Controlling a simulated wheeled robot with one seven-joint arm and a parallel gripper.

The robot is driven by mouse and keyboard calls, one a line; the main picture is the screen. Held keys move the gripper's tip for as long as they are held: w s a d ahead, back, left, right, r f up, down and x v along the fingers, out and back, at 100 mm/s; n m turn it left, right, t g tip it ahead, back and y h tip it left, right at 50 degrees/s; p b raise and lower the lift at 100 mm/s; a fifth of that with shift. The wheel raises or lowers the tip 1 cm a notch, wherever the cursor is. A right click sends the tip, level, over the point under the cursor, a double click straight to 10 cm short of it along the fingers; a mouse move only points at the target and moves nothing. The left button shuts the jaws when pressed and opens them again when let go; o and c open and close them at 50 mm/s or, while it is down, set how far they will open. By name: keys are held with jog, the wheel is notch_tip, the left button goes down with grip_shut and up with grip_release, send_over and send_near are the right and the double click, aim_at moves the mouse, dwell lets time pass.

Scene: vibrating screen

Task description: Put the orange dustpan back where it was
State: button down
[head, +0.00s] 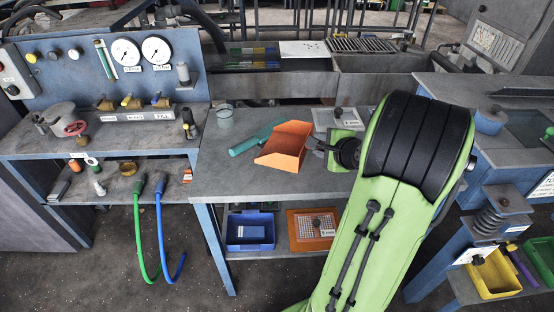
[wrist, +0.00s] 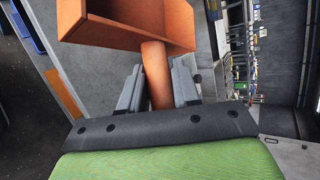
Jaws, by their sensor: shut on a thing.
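The orange dustpan (head: 283,146) is over the middle of the grey bench (head: 222,180), its open tray towards the left and front. My gripper (head: 313,144) comes from the right and is shut on its handle. In the wrist view, the orange handle (wrist: 157,80) stands between the two grey fingers of my gripper (wrist: 158,88), with the tray beyond them. In the head view the handle is mostly hidden by the gripper. I cannot tell whether the dustpan touches the bench.
A teal handled tool (head: 248,143) lies behind and left of the dustpan. A glass beaker (head: 225,118) stands at the bench's back left. A light plate with a dark knob (head: 325,121) is behind my gripper. A blue bin (head: 250,244) and an orange framed screen (head: 298,237) sit on the lower shelf.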

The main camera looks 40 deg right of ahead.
jog(key=f+b, duration=0.4)
jog(key=f, duration=0.6)
jog(key=shift+s, duration=0.2)
jog(key=shift+r, duration=0.1)
jog(key=c, duration=0.8)
grip_release()
